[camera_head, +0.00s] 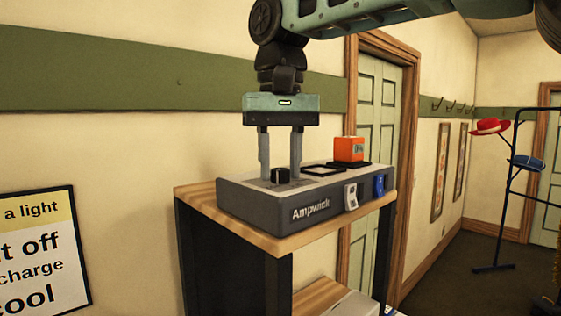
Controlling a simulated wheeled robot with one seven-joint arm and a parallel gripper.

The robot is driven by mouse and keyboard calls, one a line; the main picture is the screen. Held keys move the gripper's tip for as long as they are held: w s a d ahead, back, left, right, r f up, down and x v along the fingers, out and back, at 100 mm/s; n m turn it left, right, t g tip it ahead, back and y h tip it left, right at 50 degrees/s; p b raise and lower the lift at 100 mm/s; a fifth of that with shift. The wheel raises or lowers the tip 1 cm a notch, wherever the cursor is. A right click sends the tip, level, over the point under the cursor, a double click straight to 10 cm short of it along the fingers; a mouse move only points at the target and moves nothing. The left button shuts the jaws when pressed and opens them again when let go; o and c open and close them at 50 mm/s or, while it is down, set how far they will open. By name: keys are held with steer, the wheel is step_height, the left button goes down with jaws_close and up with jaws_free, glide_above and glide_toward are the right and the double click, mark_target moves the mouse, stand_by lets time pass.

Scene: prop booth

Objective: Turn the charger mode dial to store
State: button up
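The charger (270,205), a grey box labelled Ampwick, sits on top of a wooden-topped stand. The black mode dial (280,175) is on its top face towards the left. My gripper (280,179) points straight down over it, with its fingers spread apart. One finger shows on each side of the dial, with a gap to each. The fingertips are at about the height of the charger's top. I cannot tell how exactly they line up with the dial in depth. The dial's markings and pointer are too small to read.
An orange battery (349,149) stands at the charger's back right, beside an empty black-framed bay (323,170). A white switch (351,196) and a blue part (379,186) are on the front. The stand's wooden top (195,195) is bare at left. A hat rack (505,190) stands far right.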

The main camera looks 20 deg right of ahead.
mark_target(281, 168)
steer(key=shift+o, duration=0.9)
step_height(281, 168, up, 17)
steer(key=p, duration=0.4)
steer(key=shift+r, duration=0.2)
